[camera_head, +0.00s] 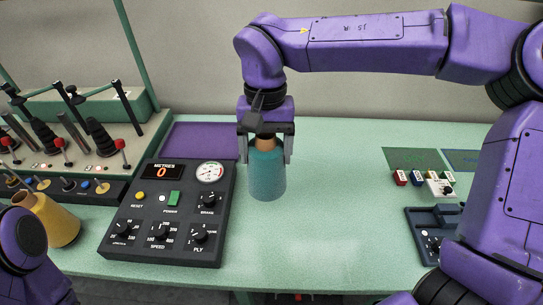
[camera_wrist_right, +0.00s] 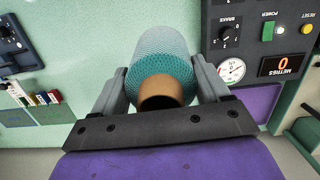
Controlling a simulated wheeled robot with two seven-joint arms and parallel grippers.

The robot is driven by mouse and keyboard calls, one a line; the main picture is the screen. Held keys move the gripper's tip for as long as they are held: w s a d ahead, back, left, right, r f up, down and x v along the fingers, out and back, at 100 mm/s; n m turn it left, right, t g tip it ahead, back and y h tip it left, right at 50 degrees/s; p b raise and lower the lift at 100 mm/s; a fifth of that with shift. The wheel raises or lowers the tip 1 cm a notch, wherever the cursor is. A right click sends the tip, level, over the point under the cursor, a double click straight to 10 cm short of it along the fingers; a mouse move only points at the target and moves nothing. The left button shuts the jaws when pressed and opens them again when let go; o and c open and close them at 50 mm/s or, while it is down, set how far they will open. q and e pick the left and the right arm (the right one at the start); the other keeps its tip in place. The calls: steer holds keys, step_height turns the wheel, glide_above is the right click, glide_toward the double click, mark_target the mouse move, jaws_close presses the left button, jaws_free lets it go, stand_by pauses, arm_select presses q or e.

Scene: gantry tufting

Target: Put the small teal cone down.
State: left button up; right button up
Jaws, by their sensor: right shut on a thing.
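The small teal cone (camera_head: 267,178) is upright in my right gripper (camera_head: 265,153), in the middle of the head view. The gripper comes from above, with a finger on either side of the cone's brown top. In the right wrist view the teal cone (camera_wrist_right: 163,50) lies between the two fingers (camera_wrist_right: 163,88), its brown tip toward the camera. I cannot tell whether the cone's base touches the green table (camera_head: 330,200). My left gripper is not in view; only a purple part of my left arm shows at the lower left.
A control panel (camera_head: 128,225) with knobs and a display stands close left of the cone. A purple mat (camera_head: 200,140) lies behind the panel. A yellow cone (camera_head: 55,222) is at far left, near a spindle rack (camera_head: 85,165). A dark tray (camera_head: 418,225) and small labelled blocks (camera_head: 416,178) are at right.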

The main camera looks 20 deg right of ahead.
steer(key=w+d+f+p, duration=0.3)
steer(key=w+f, duration=0.6)
steer(key=f, duration=0.2)
steer(key=shift+w+f, duration=0.15)
steer(key=shift+w, duration=0.25)
steer(key=shift+f, duration=0.1)
steer(key=o, duration=1.4)
steer(key=shift+d+f, duration=0.1)
steer(key=shift+c, duration=0.2)
